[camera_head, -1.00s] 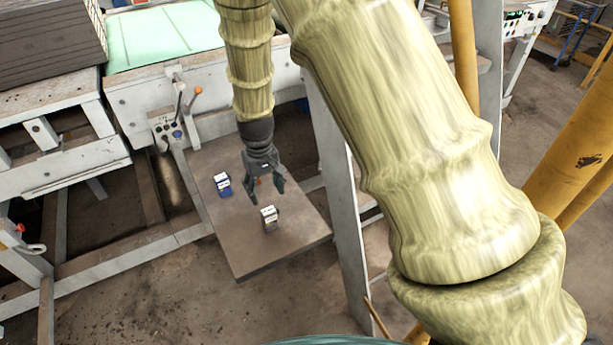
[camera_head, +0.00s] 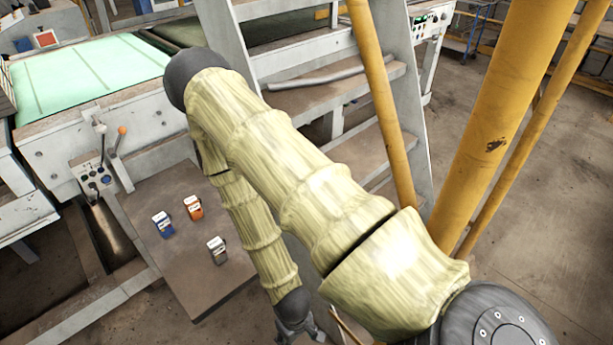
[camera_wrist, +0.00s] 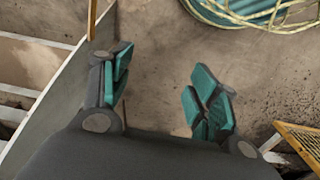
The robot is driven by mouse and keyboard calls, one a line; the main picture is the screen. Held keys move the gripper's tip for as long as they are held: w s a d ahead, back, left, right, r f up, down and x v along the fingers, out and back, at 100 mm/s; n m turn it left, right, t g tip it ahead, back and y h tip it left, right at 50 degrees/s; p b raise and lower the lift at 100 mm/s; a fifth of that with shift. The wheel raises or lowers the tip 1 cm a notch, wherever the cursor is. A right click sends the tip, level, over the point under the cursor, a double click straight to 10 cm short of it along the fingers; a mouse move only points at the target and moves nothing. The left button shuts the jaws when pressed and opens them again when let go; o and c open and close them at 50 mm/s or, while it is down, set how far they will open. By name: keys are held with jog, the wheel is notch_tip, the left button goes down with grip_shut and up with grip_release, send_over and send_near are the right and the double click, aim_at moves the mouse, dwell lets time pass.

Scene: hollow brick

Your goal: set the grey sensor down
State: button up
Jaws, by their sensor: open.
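A grey sensor (camera_head: 217,250) stands on the brown platform (camera_head: 205,288), towards its front right. A blue sensor (camera_head: 163,224) and an orange sensor (camera_head: 193,207) stand behind it on the same platform. My gripper (camera_head: 302,338) is low at the bottom of the head view, right of the platform and apart from all three sensors. In the wrist view my gripper (camera_wrist: 160,100) is open, with its teal finger pads wide apart and only bare floor between them. No sensor shows in the wrist view.
Grey metal steps (camera_head: 335,100) and yellow posts (camera_head: 380,100) stand right of the platform. A control panel with levers (camera_head: 92,175) is at its back left. The wrist view shows open floor, a green coiled thing (camera_wrist: 250,12) and a yellow grating (camera_wrist: 302,145).

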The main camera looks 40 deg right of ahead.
jog(key=s, duration=0.4)
jog(key=shift+s+a+f, duration=0.2)
jog(key=shift+s+a, duration=0.05)
jog(key=shift+s, duration=0.1)
